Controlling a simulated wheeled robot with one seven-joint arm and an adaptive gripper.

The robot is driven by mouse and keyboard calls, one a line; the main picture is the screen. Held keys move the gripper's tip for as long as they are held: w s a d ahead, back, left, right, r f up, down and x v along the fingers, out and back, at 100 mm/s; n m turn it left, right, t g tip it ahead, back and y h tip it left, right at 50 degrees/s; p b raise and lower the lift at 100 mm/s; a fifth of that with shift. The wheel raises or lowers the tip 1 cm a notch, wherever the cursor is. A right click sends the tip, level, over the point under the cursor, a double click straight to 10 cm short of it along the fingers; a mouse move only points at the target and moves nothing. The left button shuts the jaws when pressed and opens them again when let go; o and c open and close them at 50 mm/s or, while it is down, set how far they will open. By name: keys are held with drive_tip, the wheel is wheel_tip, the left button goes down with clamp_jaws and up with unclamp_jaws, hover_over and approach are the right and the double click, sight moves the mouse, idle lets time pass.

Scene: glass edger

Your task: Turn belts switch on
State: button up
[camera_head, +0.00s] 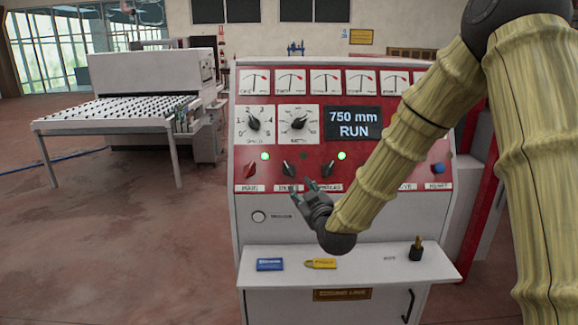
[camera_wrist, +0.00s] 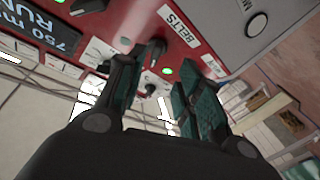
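The belts switch is a black knob (camera_head: 288,168) in the red panel's lower row, second from the left, its handle tilted to the upper left. The unlit lamp (camera_head: 303,156) sits just right of it. My gripper (camera_head: 302,187) is open and empty, just below and right of the knob in the head view. In the wrist view the knob (camera_wrist: 152,51) shows under the BELTS label (camera_wrist: 173,24), between the fingertip directions of my gripper (camera_wrist: 158,66). Whether a finger touches it I cannot tell.
A red main knob (camera_head: 249,171) is at left and another black knob (camera_head: 327,168) at right. Green lamps (camera_head: 265,156) glow beside both. A display (camera_head: 353,123) reads 750 mm RUN.

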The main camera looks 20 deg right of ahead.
sight(290, 170)
drive_tip(key=w+p, duration=0.1)
drive_tip(key=w, duration=0.2)
drive_tip(key=w+r+p, duration=0.1)
drive_tip(key=w+p, duration=0.1)
drive_tip(key=w, duration=0.1)
drive_tip(key=w+p, duration=0.1)
drive_tip(key=w, duration=0.2)
drive_tip(key=shift+w+a+r+p, duration=0.1)
drive_tip(key=shift+w+r+p, duration=0.05)
drive_tip(key=shift+r+p, duration=0.15)
drive_tip(key=shift+w+f+p, duration=0.2)
drive_tip(key=shift+w+p, duration=0.15)
drive_tip(key=shift+w, duration=0.65)
drive_tip(key=shift+r, duration=0.1)
clamp_jaws()
